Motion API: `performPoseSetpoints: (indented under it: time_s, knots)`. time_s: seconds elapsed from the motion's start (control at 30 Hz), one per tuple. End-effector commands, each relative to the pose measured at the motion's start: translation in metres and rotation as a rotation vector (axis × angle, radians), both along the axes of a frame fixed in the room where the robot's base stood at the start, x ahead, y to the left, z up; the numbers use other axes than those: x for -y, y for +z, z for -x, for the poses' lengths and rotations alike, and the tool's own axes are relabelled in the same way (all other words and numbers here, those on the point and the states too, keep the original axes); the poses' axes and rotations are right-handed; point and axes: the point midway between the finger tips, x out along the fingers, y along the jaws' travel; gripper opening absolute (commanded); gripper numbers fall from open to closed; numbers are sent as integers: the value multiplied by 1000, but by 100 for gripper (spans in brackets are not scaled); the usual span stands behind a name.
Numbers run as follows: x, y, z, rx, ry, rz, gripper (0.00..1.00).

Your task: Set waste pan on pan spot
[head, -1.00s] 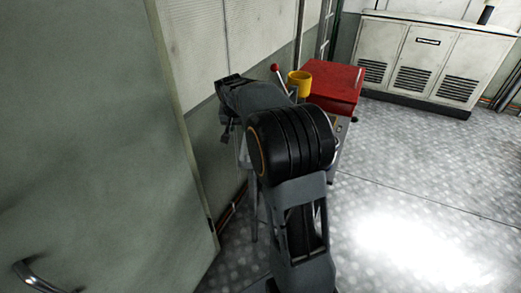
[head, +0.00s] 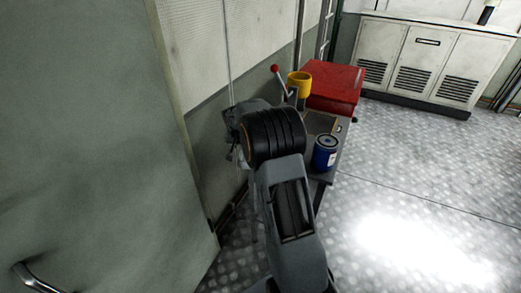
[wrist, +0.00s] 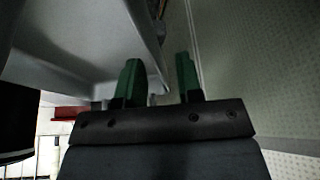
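I cannot pick out the waste pan or the pan spot with certainty. A shallow grey-rimmed tray or recess with a brown inside (head: 321,122) shows on the small grey table. My gripper's green fingertips (wrist: 160,80) stand apart in the wrist view, with no held thing clear between them. A pale grey surface with a rim (wrist: 70,38) fills the upper left of that view, and its edge ends close to the fingers; I cannot tell whether they touch. In the head view my arm hides most of the gripper, beside the table's left side near the wall.
A blue canister (head: 325,153) stands at the table's front right. A red-knobbed lever (head: 276,69) rises near the wall. A white cabinet (head: 432,58) stands at the back; the right floor is clear.

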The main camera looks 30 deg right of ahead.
Motion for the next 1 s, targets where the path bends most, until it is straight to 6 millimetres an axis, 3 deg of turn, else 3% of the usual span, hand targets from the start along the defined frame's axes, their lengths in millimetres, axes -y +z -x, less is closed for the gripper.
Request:
performPoseSetpoints:
  time_s: [0.13, 0.43, 0.77, 1.0]
  knots:
    - [3, -11, -4, 0, 0, 0, 33]
    - [3, -13, -4, 1, 1, 1, 32]
    - [3, -13, -4, 1, 1, 1, 0]
    - [3, -13, -4, 1, 1, 1, 0]
